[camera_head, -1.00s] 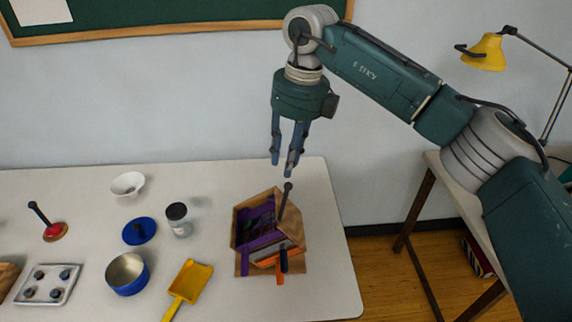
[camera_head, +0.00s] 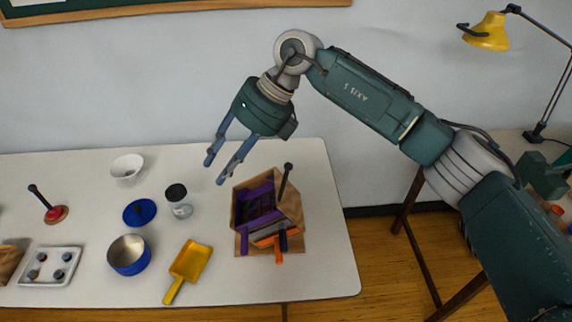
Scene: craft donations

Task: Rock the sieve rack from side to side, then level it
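The sieve rack (camera_head: 294,207) looks to be the brown wooden frame at the right part of the white table. It has purple, orange and dark slats or handles at its front, and a dark rod with a round knob stands up from it. It sits on a brown base. Whether it is tilted or level I cannot tell. My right gripper (camera_head: 214,174) is open and empty, above the table, up and to the left of the rack and apart from it. My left gripper is not in view.
Left of the rack are a yellow scoop (camera_head: 189,264), a blue pot (camera_head: 129,256), a blue lid (camera_head: 139,212), a jar (camera_head: 178,204), a white bowl (camera_head: 126,167), a red-based plunger (camera_head: 55,214) and a muffin tray (camera_head: 52,265). A yellow lamp (camera_head: 487,34) stands at the right.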

